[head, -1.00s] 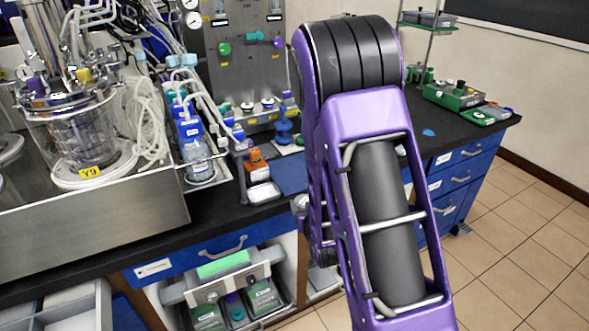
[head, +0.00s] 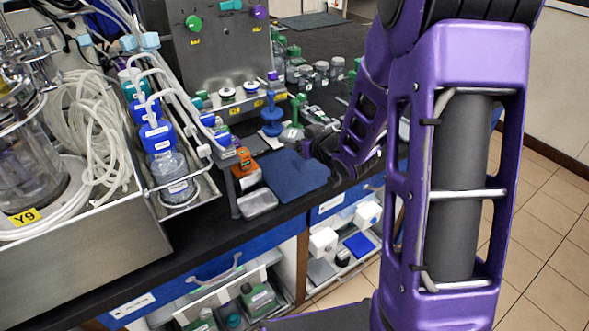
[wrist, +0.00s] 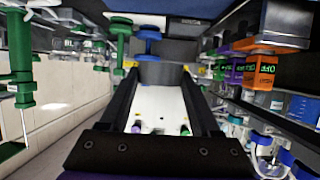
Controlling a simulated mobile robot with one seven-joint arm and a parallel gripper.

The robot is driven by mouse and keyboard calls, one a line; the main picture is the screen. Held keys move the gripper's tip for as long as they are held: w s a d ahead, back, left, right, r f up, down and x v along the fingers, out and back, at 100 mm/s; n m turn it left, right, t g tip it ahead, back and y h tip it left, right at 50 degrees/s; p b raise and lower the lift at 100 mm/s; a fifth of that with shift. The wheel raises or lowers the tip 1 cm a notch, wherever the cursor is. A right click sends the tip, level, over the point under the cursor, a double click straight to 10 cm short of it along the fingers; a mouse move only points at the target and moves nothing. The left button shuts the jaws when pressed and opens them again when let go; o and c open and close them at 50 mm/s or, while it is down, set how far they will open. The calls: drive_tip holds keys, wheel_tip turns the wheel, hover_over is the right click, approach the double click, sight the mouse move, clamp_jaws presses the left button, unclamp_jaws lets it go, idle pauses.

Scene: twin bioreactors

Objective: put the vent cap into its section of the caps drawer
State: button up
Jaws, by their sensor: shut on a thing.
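My gripper (head: 322,146) is low over the black bench, beside the blue mat, partly hidden by my own purple arm in the head view. In the wrist view my gripper (wrist: 161,82) has its two dark fingers on either side of a grey rounded piece (wrist: 160,72). It is shut on this piece; I cannot tell for sure that it is the vent cap. Blue drawer fronts show under the bench, one at the left (head: 215,282) and one at the right (head: 335,203). Both look closed. I cannot tell which is the caps drawer.
A blue stand (head: 271,118) and a blue mat (head: 298,174) are close to my gripper. An orange box (head: 245,164) and a metal tray (head: 258,203) lie left of the mat. A steel panel with valves (head: 215,50) rises behind. Tiled floor (head: 545,235) is free at the right.

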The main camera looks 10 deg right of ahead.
sight(298, 172)
drive_tip(key=shift+s+d+r+n, duration=0.1)
drive_tip(key=shift+d+r+n, duration=0.25)
drive_tip(key=shift+r, duration=0.25)
drive_tip(key=shift+y, duration=0.4)
wheel_tip(298, 172, down, 10)
drive_tip(key=shift+r+b, duration=0.1)
drive_tip(key=shift+b, duration=1.15)
drive_tip(key=shift+f+b, duration=0.25)
drive_tip(key=shift+b, duration=0.05)
drive_tip(key=o, duration=1.3)
drive_tip(key=shift+r, duration=0.1)
